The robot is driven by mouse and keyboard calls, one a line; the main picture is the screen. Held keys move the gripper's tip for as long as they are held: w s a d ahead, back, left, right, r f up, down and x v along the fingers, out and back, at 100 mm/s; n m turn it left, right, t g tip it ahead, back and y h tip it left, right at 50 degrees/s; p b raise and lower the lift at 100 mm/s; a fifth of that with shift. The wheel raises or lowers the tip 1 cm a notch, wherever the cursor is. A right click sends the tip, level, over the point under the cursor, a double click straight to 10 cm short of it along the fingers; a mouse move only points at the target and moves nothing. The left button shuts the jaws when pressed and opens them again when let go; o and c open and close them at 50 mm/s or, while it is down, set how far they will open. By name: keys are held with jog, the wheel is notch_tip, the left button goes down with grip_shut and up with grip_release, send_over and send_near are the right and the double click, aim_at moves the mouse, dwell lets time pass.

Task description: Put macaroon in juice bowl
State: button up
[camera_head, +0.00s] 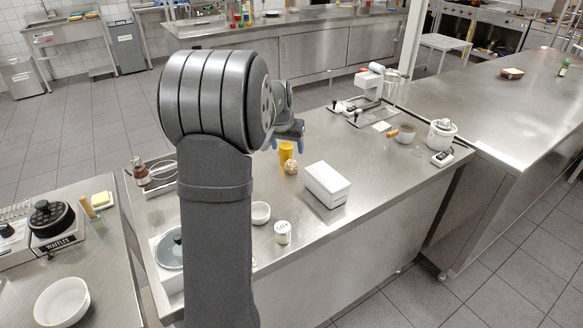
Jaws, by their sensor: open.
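My gripper (286,142) is open, with its bluish fingertips spread apart over the middle steel table. A yellow cylindrical thing (286,151) stands just below it in the picture. A small round beige lump (291,168) lies directly in front of the yellow thing; it may be the macaroon, but it is too small to be sure. I see nothing held between the fingers. A small white bowl (261,213) sits nearer on the same table, partly beside my arm; I cannot tell whether it is the juice bowl. My arm hides part of the table.
A white box (326,185) stands right of the beige lump. A small labelled jar (282,232) is near the front edge. A larger white bowl (62,302) is on the left counter.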

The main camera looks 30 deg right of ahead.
aim_at(291, 162)
jog(key=x, duration=1.1)
jog(key=shift+w+d+f, duration=0.1)
jog(key=shift+w+f, duration=0.1)
jog(key=shift+w, duration=0.1)
jog(key=c, duration=1.1)
jog(key=shift+c, duration=0.2)
